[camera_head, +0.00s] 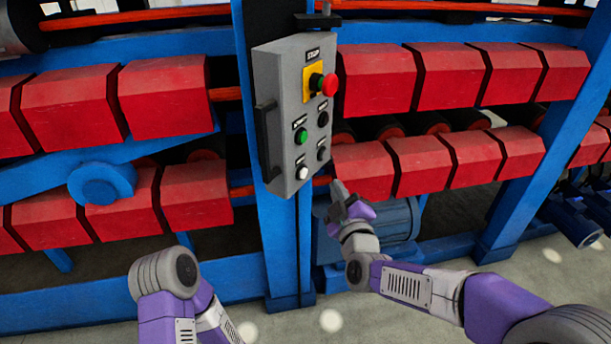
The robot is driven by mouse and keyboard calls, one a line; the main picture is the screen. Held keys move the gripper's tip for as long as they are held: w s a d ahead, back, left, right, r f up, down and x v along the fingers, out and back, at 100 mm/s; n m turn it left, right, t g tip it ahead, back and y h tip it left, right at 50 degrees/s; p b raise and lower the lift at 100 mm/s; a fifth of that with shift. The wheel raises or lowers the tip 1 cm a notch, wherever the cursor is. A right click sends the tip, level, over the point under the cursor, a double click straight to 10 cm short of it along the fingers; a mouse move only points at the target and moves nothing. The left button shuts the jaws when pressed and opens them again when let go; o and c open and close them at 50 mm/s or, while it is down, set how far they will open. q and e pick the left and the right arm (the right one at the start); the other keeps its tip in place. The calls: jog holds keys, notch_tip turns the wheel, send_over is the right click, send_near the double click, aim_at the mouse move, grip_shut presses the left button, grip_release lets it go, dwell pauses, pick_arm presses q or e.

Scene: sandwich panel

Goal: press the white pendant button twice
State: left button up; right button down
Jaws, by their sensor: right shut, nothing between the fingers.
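The white pendant button (302,173) is at the bottom left of the front of a grey control box (285,140). The box hangs against a blue post. My right gripper (338,187) is shut and empty. In the picture it is a little to the right of and below the white button, with a gap between them. How far its tips are from the box in depth I cannot tell. My left arm shows at the bottom left, but its gripper is not in the picture.
The box also carries a red emergency knob (328,85) on a yellow plate, a green button (301,136) and black buttons (323,119). A black handle (265,135) is on its left side. Red rollers and blue beams stand behind; grey floor lies below.

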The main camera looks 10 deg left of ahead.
dwell(0.4)
pick_arm(q)
grip_shut()
dwell(1.6)
